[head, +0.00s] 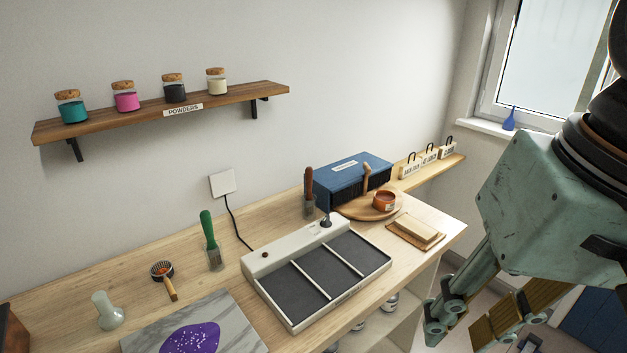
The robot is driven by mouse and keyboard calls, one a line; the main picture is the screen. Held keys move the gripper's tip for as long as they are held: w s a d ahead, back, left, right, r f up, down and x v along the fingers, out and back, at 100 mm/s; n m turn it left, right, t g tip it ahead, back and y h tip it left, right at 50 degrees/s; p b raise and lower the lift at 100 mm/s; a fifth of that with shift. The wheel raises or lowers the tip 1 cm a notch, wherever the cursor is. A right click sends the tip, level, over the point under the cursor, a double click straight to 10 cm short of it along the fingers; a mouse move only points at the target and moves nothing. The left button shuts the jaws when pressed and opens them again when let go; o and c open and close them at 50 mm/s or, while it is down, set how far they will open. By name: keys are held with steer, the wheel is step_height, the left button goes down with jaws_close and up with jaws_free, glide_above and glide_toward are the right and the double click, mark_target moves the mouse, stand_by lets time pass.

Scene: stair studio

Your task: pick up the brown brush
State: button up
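The brown brush (309,188) stands upright on the wooden workbench, its reddish-brown handle up and its bristle end down. It is just behind the grey three-section tray and beside the left end of the blue box. A similar brush with a green handle (208,232) stands further left. My gripper (462,332) is at the lower right, in front of the bench and well away from the brown brush. Its fingers are apart, with nothing seen between them; part of it is cut off by the frame's bottom edge.
The grey tray (262,257) fills the bench middle. A sponge-like block (416,230) lies right. A wall shelf (225,98) holds several powder jars.

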steer(key=w+a+m+g+y+p, duration=0.1)
steer(key=w+a+m+g+y, duration=0.15)
steer(key=a, duration=0.45)
steer(key=w+a+m+g+y+p, duration=0.2)
steer(key=w+a+y, duration=0.15)
steer(key=a, duration=0.25)
steer(key=w+a+r+m+t+y+p, duration=0.1)
steer(key=w+a+m+y, duration=0.25)
steer(key=w, duration=0.35)
steer(key=w+a+r+m+t+y+p, duration=0.1)
steer(key=w+a+m+y, duration=0.25)
steer(key=w, duration=0.35)
steer(key=m+t+p, duration=0.3)
steer(key=m+t, duration=0.9)
steer(key=m, duration=0.1)
glide_toward(311, 173)
steer(key=shift+s+d+r+h, duration=0.1)
steer(key=shift+s+d+h, duration=0.05)
steer(key=shift+s+d, duration=0.4)
steer(key=shift+s+d+h, duration=0.15)
steer(key=shift+s+d, duration=0.15)
steer(key=shift+d, duration=0.35)
steer(key=shift+a, duration=0.1)
steer(key=shift+x, duration=4.25)
